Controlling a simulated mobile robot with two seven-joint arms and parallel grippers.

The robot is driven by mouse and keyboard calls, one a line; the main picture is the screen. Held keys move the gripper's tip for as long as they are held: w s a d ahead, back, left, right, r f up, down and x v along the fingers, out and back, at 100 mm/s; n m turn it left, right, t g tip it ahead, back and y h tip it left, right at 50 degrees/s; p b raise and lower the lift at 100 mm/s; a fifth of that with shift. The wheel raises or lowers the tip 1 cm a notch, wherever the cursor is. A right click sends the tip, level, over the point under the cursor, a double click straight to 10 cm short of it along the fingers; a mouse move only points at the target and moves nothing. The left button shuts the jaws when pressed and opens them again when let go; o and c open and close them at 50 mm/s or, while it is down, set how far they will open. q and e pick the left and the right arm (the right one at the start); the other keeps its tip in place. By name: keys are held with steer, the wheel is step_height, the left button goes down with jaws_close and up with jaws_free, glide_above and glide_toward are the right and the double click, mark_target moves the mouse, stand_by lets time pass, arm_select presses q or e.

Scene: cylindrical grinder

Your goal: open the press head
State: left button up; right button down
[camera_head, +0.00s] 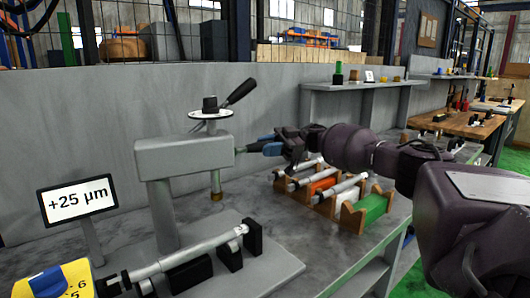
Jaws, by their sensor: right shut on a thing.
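The press head (185,156) is a grey block on a grey post, left of centre. A round white dial with a black knob (210,106) and a black lever sits above it, and a brass-tipped spindle (216,186) hangs below it. My left gripper is not in view.
A steel shaft (190,255) lies on black supports below the head. A "+25 µm" sign (76,200) and a yellow numbered piece (62,281) stand left. A wooden rack (352,219) with several cylinders sits right, beneath my arm. A grey wall (80,120) stands behind.

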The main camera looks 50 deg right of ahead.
steer(key=shift+w, duration=0.1)
stand_by(0.3)
steer(key=c, duration=1.1)
jaws_free()
steer(key=shift+o, duration=1.1)
